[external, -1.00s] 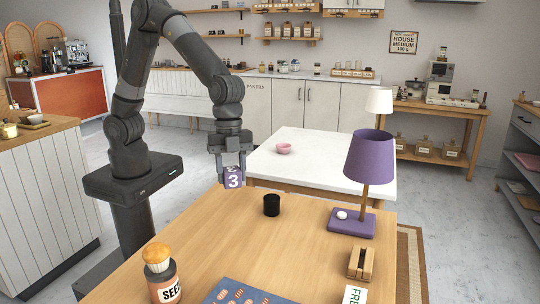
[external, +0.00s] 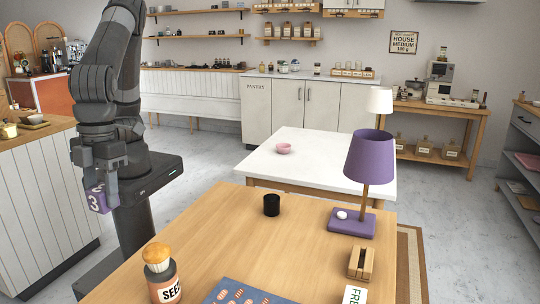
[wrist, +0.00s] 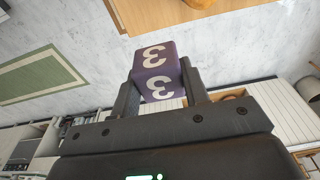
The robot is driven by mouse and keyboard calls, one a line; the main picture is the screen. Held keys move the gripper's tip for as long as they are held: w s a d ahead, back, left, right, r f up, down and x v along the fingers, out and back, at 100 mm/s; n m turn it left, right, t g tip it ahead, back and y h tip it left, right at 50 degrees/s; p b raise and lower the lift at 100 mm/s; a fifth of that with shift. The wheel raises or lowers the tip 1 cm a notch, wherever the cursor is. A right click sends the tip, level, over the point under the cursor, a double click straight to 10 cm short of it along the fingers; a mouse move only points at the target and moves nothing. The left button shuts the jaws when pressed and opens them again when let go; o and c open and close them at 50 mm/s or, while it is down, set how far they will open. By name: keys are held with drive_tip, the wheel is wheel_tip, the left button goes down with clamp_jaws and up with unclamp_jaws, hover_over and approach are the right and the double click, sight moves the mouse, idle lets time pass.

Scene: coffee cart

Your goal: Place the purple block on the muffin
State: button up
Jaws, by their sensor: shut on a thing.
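The purple block (external: 97,199) with a white 3 on its faces is held between the fingers of my gripper (external: 100,180) at the left of the external view, off the table and over the gap beside the white counter. In the wrist view the block (wrist: 157,72) sits between both fingers of my gripper (wrist: 160,90). The muffin (external: 156,256) has a golden top and a pale wrapper. It sits on top of a jar labelled SEED (external: 165,284) at the table's front left, right of and below my gripper in the picture.
The wooden table (external: 225,235) also holds a black cup (external: 271,205), a purple lamp (external: 369,160), a wooden holder (external: 361,263) and a blue patterned cloth (external: 240,293). A white-panelled counter (external: 40,190) stands at the left. The table's left middle is clear.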

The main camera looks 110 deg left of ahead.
drive_tip(key=w+a+f, duration=0.1)
drive_tip(key=w, duration=0.1)
drive_tip(key=w+a+f, duration=0.1)
drive_tip(key=w+f, duration=0.1)
drive_tip(key=w, duration=0.1)
drive_tip(key=w+a+f, duration=0.1)
drive_tip(key=w+f, duration=0.1)
drive_tip(key=w, duration=0.1)
drive_tip(key=shift+w+a+f, duration=0.1)
drive_tip(key=shift+w+f, duration=0.05)
drive_tip(key=shift+f, duration=2)
drive_tip(key=shift+f, duration=0.1)
drive_tip(key=o, duration=1)
drive_tip(key=shift+c, duration=0.2)
